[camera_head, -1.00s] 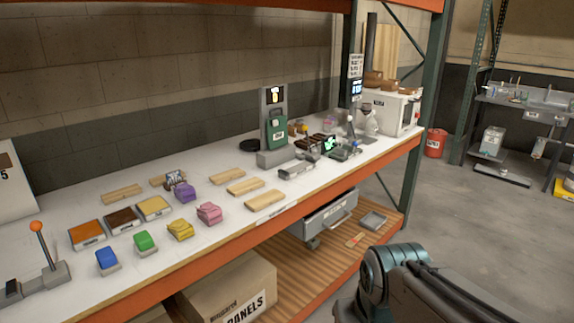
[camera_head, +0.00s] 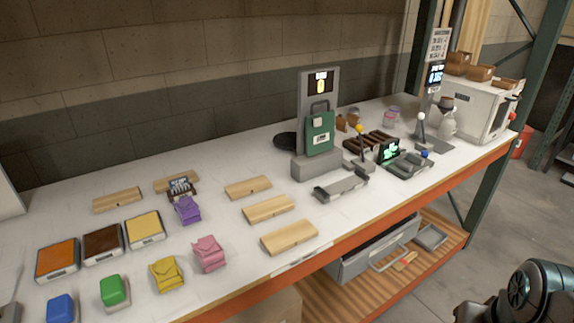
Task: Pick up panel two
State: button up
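Several pale wooden panels lie flat on the white shelf top. Three form a row near the middle: a front panel (camera_head: 289,237), a middle panel (camera_head: 268,209) and a back panel (camera_head: 248,187). Two more lie at the back left: a left panel (camera_head: 118,199) and a right panel (camera_head: 176,182), the latter partly covered by a dark lettered piece. I cannot read a number on any panel, so I cannot tell which is panel two. Part of my dark arm shows at the bottom right, away from the panels. My gripper's fingers are not in view.
Coloured blocks and bags, such as a green block (camera_head: 114,291) and a pink bag (camera_head: 209,252), stand at the front left. A grey stand with a green case (camera_head: 320,133) rises behind the panels. A grey fixture (camera_head: 341,186) lies to their right. The orange shelf edge (camera_head: 345,240) runs along the front.

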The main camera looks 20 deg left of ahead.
aim_at(242, 189)
jog(key=u, duration=0.45)
jog(key=i, duration=0.95)
jog(key=u, duration=1.2)
jog(key=i, duration=0.35)
jog(key=u, duration=0.25)
